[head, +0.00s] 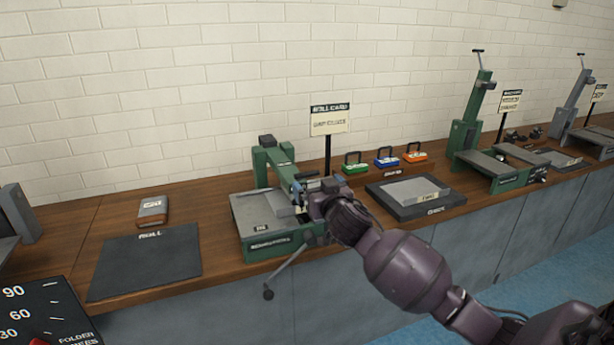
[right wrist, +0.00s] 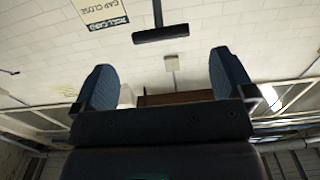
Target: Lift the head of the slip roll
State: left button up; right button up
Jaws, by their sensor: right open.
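The slip roll is a green machine with a grey bed (head: 250,212) on the wooden bench, in the middle of the head view. Its green head (head: 270,155) stands at the back of the bed. My right gripper (head: 308,188) is at the machine's right side, and my wrist hides part of it. In the right wrist view the two fingers (right wrist: 164,68) are spread with nothing between them. A dark T-shaped bar (right wrist: 160,35) shows beyond them, apparently not touched; I cannot tell which part it is. My left gripper is out of view.
A sign (head: 329,120) stands behind the machine. A dark mat (head: 145,265) lies to the left with a small block (head: 152,211) behind it. Coloured handled blocks (head: 387,158) and a dark plate (head: 400,205) are to the right. A lever (head: 288,265) sticks out in front.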

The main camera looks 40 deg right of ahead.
aim_at(308, 175)
jog(key=x, duration=0.5)
jog(key=shift+w, duration=0.2)
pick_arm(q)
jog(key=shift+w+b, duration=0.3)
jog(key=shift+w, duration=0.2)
pick_arm(e)
jog(key=shift+w+d, duration=0.15)
jog(key=shift+w, duration=0.55)
